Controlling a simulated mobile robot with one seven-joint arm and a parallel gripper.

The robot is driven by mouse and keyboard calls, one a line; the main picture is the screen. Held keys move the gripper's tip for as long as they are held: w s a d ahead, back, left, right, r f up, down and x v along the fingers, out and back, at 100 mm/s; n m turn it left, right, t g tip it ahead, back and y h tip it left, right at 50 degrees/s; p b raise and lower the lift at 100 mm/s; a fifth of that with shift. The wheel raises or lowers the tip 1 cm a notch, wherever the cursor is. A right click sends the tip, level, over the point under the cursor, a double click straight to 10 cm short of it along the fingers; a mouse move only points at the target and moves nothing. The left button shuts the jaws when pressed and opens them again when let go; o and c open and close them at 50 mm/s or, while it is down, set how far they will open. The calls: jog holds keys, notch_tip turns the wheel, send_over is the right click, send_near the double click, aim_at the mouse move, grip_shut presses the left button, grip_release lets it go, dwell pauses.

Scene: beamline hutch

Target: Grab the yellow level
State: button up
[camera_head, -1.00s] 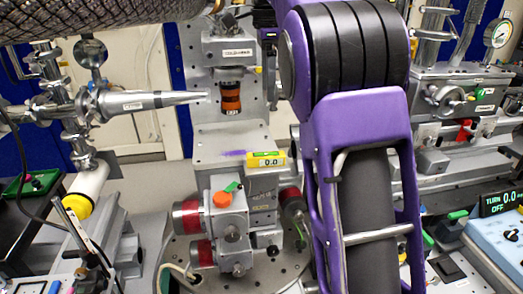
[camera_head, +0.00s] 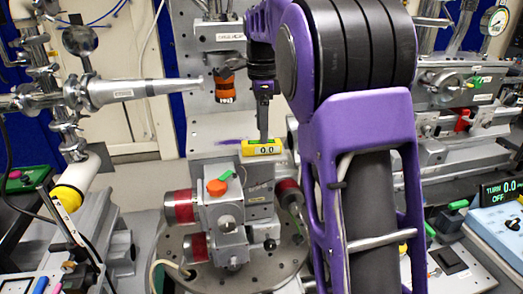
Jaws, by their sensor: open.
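The yellow level (camera_head: 251,149) is a small yellow bar with a green strip on top and a "0.0" readout on its front. It lies on the grey metal stage (camera_head: 210,136) in the middle of the view. My gripper (camera_head: 264,135) comes down from above, dark and narrow, with its tip at the level's right part. The jaws are seen edge-on, and I cannot tell whether they touch the level or straddle it. My purple arm fills the right of centre.
Below the level stands a motor block (camera_head: 222,212) with red-banded cylinders and an orange knob. An orange-ringed lens (camera_head: 225,90) hangs above the stage, left of my gripper. A metal cone nozzle (camera_head: 140,92) points in from the left. A blue control box (camera_head: 500,235) sits at right.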

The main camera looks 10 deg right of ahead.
aim_at(261, 147)
jog(key=shift+f, duration=1.6)
grip_shut()
